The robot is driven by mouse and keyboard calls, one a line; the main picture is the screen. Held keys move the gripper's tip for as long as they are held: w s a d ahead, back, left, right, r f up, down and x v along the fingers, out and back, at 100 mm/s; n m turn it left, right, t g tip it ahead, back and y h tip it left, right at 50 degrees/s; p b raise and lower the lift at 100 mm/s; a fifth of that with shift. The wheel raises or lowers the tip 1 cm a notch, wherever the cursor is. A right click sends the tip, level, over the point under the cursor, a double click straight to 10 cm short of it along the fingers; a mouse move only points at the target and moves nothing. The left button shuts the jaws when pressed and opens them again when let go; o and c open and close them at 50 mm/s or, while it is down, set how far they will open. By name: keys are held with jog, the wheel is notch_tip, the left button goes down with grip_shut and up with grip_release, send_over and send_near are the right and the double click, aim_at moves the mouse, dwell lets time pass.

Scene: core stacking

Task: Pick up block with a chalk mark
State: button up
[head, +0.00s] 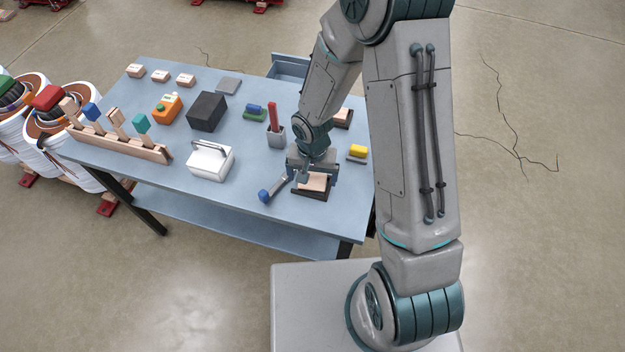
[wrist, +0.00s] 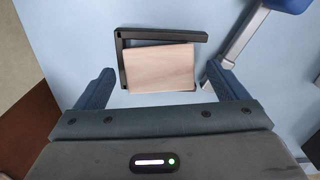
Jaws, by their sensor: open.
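A pale wooden block (head: 314,182) lies at the table's front right, against a dark angled frame (head: 310,195). In the wrist view the block (wrist: 158,68) shows a plain wood-grain top, and the dark frame (wrist: 120,60) runs along two of its sides. I see no clear chalk mark on it. My gripper (head: 312,174) is over this block; in the wrist view its fingers (wrist: 161,70) are apart, one on each side of the block, with nothing held. Three small wooden blocks (head: 160,76) stand at the table's back left; their marks are too small to read.
A blue-headed hammer (head: 265,195) lies just left of the block, its handle (wrist: 245,38) close to my right finger. A yellow-topped block (head: 357,151), a grey holder (head: 275,136), a white toolbox (head: 211,162) and a black box (head: 207,111) stand around on the blue table (head: 240,190).

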jog(key=shift+f, duration=0.3)
jog(key=c, duration=1.2)
jog(key=shift+r, duration=0.2)
